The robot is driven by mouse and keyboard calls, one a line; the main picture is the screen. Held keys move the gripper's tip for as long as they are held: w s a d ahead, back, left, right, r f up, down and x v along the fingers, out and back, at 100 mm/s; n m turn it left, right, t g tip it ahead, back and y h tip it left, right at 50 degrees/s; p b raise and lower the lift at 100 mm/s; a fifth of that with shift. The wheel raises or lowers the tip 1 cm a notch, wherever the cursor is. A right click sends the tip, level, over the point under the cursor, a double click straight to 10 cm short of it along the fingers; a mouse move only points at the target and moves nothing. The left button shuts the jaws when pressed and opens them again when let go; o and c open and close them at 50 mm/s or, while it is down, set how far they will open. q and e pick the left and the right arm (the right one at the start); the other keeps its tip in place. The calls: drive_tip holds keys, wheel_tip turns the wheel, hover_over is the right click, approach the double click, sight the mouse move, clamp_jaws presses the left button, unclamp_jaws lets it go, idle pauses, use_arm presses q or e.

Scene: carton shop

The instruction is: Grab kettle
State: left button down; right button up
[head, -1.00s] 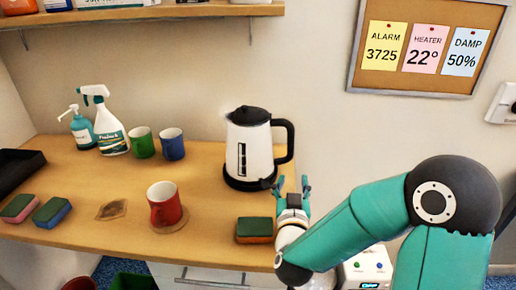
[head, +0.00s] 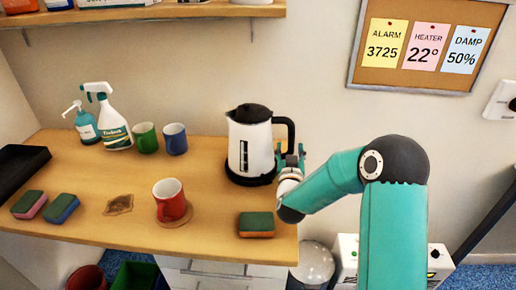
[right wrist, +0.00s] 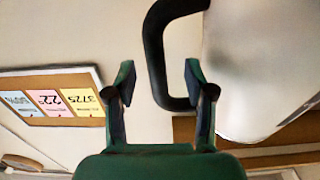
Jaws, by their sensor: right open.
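The white kettle (head: 250,150) with a black lid, base and handle stands upright at the back right of the wooden counter. Its black handle (head: 289,132) faces right. My right gripper (head: 291,158) is open at the kettle's right side, by the lower part of the handle. In the right wrist view the lower end of the handle (right wrist: 172,102) shows between the two open fingers (right wrist: 158,80), beyond or near their tips. Whether they touch it cannot be told. The kettle body (right wrist: 265,70) fills the right of that view. My left gripper is not in view.
A sponge (head: 256,224) lies in front of the kettle near the counter edge (head: 200,249). A red mug (head: 171,203) stands on a coaster to its left. Green (head: 146,138) and blue (head: 175,139) mugs and spray bottles (head: 113,122) stand at the back left.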

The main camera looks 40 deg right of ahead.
sight(291, 145)
drive_tip(key=p+x, duration=0.1)
drive_tip(key=x, duration=0.2)
drive_tip(key=shift+w+d, duration=0.1)
drive_tip(key=shift+d, duration=0.3)
drive_tip(key=shift+w+d+f, duration=0.1)
drive_tip(key=shift+w+d, duration=0.05)
drive_tip(key=shift+w, duration=0.05)
drive_tip(key=shift+c, duration=0.4)
clamp_jaws()
drive_tip(key=shift+w+r, duration=0.1)
drive_tip(key=shift+r, duration=0.15)
